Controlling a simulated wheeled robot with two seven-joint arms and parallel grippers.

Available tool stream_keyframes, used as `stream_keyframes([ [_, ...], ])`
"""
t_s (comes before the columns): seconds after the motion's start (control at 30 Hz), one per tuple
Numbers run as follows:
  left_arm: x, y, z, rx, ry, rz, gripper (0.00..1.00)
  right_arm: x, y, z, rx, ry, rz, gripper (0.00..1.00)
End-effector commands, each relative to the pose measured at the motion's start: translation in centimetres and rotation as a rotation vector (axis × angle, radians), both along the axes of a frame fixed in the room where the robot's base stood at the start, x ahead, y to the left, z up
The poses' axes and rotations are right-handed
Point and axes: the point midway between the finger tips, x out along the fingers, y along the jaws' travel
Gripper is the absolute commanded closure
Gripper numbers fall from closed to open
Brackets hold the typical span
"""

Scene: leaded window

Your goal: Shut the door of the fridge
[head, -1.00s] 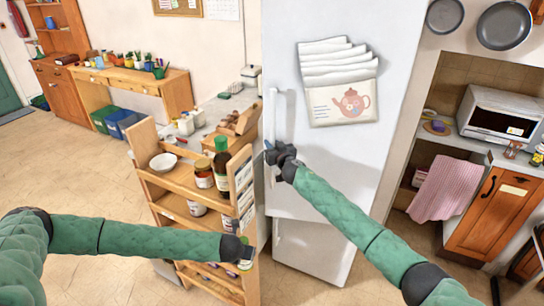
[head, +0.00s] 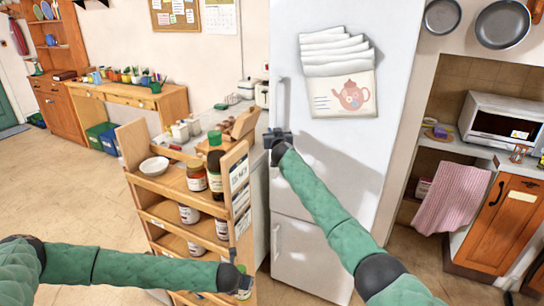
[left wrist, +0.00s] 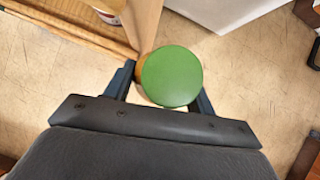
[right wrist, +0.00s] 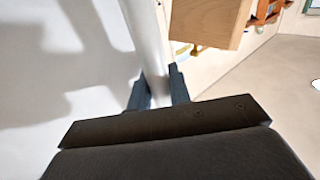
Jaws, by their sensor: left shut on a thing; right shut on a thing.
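The white fridge door (head: 345,165) faces me at the centre right. Its left edge now lines up closely with the lower door (head: 310,262), so it looks shut or nearly shut; a small gap cannot be ruled out. My right gripper (head: 276,138) is shut on the door's upright handle (head: 281,92). The right wrist view shows the pale handle bar (right wrist: 148,50) between the fingers. My left gripper (head: 243,277) is shut on a jar with a round green lid (left wrist: 172,76), beside the wooden shelf unit. The jar's body is mostly hidden by the lid.
A wooden shelf unit (head: 165,213) with jars and a bowl stands close to the fridge's left. A counter (head: 215,115) is behind it. An orange cabinet (head: 502,225) with a pink cloth (head: 452,198) is on the right. Open floor lies at the left.

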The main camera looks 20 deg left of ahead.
Motion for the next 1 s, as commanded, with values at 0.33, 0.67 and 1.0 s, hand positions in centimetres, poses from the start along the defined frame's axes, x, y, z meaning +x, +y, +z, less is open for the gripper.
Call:
stream_keyframes([
  [0.33,0.0,0.0,-1.6,0.000,-0.001,0.000,0.79,1.5,-0.3,-0.4,-0.002,0.004,-0.035,1.00],
  [0.67,0.0,0.0,-1.6,0.000,-0.001,0.000,0.79,1.7,-0.4,-0.2,-0.002,0.002,-0.038,1.00],
  [1.0,0.0,0.0,-1.6,0.000,-0.001,0.000,0.79,1.6,-0.3,-0.1,-0.002,0.001,-0.037,0.61],
])
